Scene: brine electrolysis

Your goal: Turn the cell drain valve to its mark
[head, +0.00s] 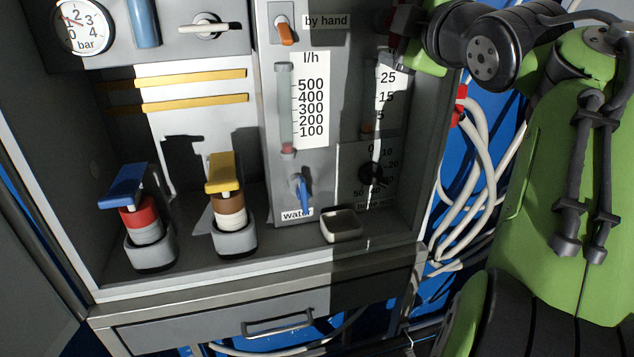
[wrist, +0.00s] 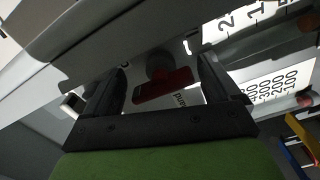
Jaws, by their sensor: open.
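No valve in view carries a readable drain label. My gripper (head: 392,58) is at the upper right of the cabinet in the head view, partly hidden by my arm. In the wrist view my gripper (wrist: 162,68) is open, its two dark fingers apart. A red lever handle (wrist: 165,86) on a dark round stem shows between the fingers, beside a partly hidden label. I cannot tell whether the fingers touch it.
A blue-handled fitting (head: 127,185) and a yellow-handled fitting (head: 224,174) stand in grey cups on the cabinet floor. A small tray (head: 342,225) sits to their right. A flow gauge (head: 286,110) and a numbered dial (head: 374,175) are on the panel. White hoses (head: 480,150) hang at right.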

